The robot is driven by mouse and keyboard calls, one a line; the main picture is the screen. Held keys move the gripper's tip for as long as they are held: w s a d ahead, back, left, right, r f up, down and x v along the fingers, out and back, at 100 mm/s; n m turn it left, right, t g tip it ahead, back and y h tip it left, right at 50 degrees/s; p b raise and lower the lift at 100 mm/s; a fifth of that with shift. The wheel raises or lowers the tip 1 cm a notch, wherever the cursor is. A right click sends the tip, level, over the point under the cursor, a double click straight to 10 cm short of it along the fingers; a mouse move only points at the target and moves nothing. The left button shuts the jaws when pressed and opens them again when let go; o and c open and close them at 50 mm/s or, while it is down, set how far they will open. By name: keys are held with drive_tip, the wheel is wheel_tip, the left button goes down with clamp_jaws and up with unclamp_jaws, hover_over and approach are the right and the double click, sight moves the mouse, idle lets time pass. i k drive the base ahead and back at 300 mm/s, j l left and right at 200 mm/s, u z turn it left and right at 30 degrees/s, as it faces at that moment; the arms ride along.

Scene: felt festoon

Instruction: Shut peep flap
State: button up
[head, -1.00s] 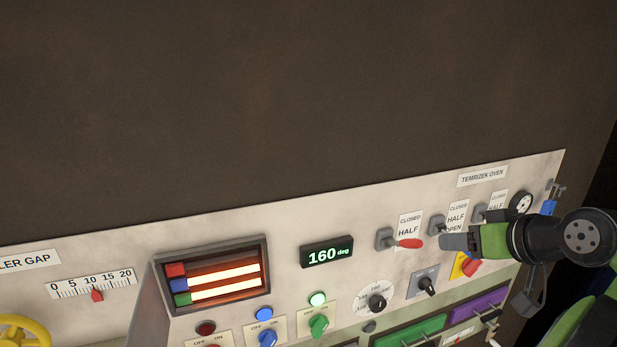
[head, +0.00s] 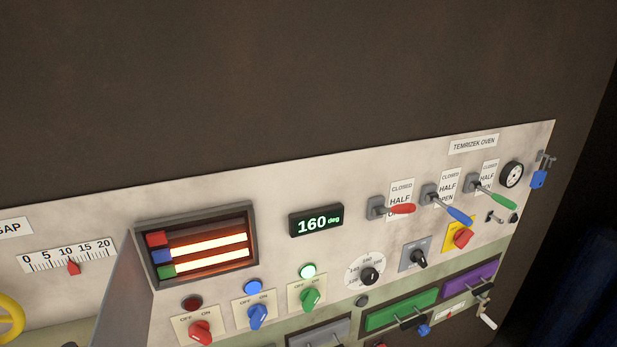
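No part is labelled as a peep flap, and I cannot tell for certain which one it is. A green door (head: 400,312) and a purple door (head: 470,287) sit in the lower right of the panel, both with dark latch parts at their lower edges. They look closed. A small dark round piece (head: 362,301) sits at the upper left of the green door. A small metal lever piece (head: 495,216) sits below the round gauge (head: 511,174). My gripper is not in view.
The oven panel (head: 250,190) holds red (head: 402,209), blue (head: 459,215) and green (head: 503,200) levers beside CLOSED/HALF/OPEN plates. Several knobs line the lower panel.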

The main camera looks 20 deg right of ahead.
sight(123, 318)
drive_tip(key=j, duration=1.4)
drive_tip(key=j+u, duration=0.1)
drive_tip(key=u, duration=0.35)
drive_tip(key=j+u, duration=0.1)
drive_tip(key=u, duration=0.3)
drive_tip(key=j+u, duration=0.1)
drive_tip(key=u, duration=0.35)
drive_tip(key=j+u, duration=0.1)
drive_tip(key=u, duration=0.3)
drive_tip(key=j+u, duration=0.1)
drive_tip(key=u, duration=0.35)
